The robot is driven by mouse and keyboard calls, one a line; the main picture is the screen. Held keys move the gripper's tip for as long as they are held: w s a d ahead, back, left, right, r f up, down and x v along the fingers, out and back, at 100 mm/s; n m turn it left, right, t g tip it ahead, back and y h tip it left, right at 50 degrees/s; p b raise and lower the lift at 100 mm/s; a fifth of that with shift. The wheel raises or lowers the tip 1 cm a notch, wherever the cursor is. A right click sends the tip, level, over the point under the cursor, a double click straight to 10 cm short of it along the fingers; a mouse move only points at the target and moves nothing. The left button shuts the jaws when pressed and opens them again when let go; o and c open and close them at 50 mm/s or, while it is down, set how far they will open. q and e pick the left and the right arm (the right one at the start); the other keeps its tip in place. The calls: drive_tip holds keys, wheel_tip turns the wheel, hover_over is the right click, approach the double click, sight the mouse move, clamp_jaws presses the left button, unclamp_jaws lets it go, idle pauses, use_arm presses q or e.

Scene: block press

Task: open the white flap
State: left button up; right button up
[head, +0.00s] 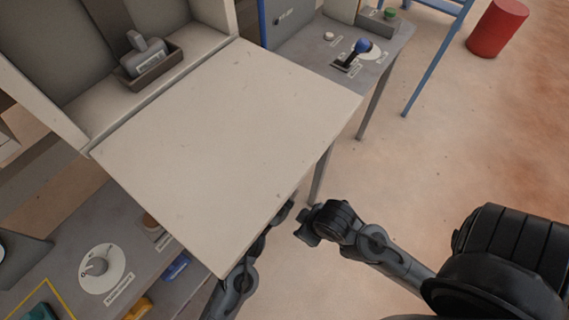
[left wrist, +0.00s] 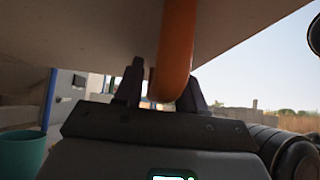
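The white flap (head: 235,135) is folded down and lies roughly level, sticking out from the front of the white cabinet. Its underside (left wrist: 90,30) fills the top of the left wrist view. An orange curved handle (left wrist: 178,50) hangs from that underside. My left gripper (left wrist: 162,90) is beneath the flap with its fingers apart, one on each side of the handle; a small gap shows at the left finger. In the head view the flap hides most of this gripper. My right gripper (head: 308,226) is off the flap's near right edge, apart from it and seemingly empty.
A grey tool in a tray (head: 150,62) sits inside the cabinet. A grey bench with a blue-knobbed lever (head: 361,46) stands behind right. A dial (head: 105,268) is on the lower bench at left. A red drum (head: 497,28) stands on open floor.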

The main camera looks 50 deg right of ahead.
use_arm(q)
drive_tip(key=shift+a+f, duration=0.25)
drive_tip(key=shift+a, duration=0.1)
drive_tip(key=v, duration=0.9)
drive_tip(key=shift+a+f, duration=0.2)
drive_tip(key=shift+f, duration=0.2)
drive_tip(key=shift+s+r, duration=0.1)
drive_tip(key=shift+s, duration=0.1)
